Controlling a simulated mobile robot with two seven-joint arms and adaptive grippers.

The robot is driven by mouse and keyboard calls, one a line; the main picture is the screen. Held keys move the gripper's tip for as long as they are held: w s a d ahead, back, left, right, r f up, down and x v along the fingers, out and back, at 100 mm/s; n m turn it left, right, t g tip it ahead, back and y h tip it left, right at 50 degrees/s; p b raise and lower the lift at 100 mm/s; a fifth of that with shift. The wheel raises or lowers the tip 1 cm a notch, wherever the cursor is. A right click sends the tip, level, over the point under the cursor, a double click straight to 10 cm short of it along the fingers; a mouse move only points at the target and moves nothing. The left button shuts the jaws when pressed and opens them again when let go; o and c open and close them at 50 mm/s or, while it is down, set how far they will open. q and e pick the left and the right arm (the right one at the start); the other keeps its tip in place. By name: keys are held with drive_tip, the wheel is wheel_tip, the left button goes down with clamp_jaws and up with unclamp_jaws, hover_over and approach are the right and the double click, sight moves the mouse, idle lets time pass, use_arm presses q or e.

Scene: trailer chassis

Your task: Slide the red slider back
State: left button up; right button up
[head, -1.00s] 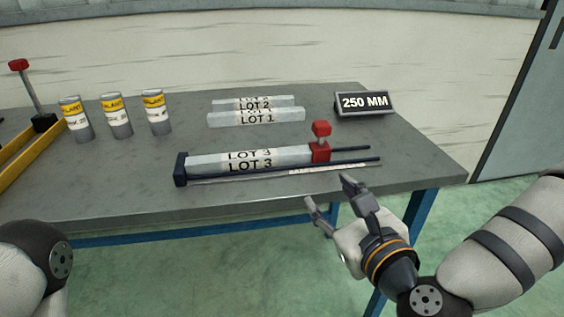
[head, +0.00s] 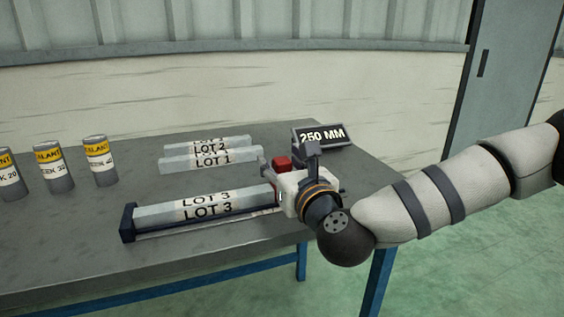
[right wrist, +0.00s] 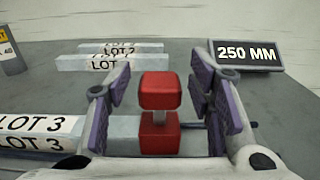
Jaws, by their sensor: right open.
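The red slider (head: 281,162) is at the right end of the LOT 3 bar (head: 160,217), mostly hidden by my right gripper in the head view. In the right wrist view its red knob (right wrist: 160,91) stands on a short post above a red block (right wrist: 159,135). My right gripper (head: 287,159) is open, with one finger on each side of the knob and a visible gap on both sides. The bar lies in a dark rail fixture with an end block (head: 128,223) at the left. My left gripper is out of view.
The LOT 1 (head: 185,162) and LOT 2 (head: 180,147) bars lie behind the fixture. A 250 MM sign (head: 323,136) stands close behind my right gripper. Several sealant cans (head: 100,162) stand at the left. The grey table's (head: 80,270) front left is clear.

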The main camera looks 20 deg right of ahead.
drive_tip(key=shift+c, duration=0.3)
clamp_jaws()
drive_tip(key=d, duration=0.9)
drive_tip(key=shift+w+d, duration=0.15)
drive_tip(key=shift+o, duration=0.3)
unclamp_jaws()
drive_tip(key=shift+d, duration=0.15)
drive_tip(key=s, duration=0.7)
drive_tip(key=shift+s+d, duration=0.1)
drive_tip(key=shift+s, duration=0.2)
